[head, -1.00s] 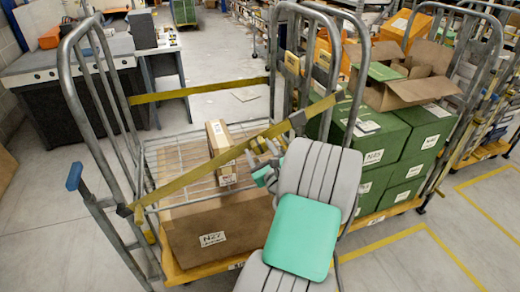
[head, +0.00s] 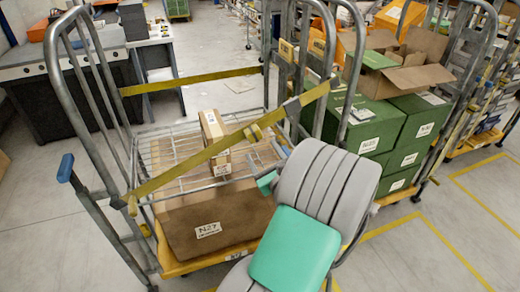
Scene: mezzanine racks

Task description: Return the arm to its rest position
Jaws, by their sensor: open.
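My arm, with grey ribbed links and a teal panel, rises from the bottom middle of the head view. My gripper (head: 264,141) is small and partly hidden behind the arm's grey link. Its fingertips show apart beside the sloping yellow strap (head: 190,172) of the roll cage, with nothing seen between them. I cannot tell whether they touch the strap.
The roll cage (head: 96,110) holds a large brown carton (head: 190,228) and a small upright carton (head: 211,140). Green boxes (head: 372,125) with an open carton (head: 410,68) stand close right. A workbench (head: 62,62) is back left. Floor is clear at right.

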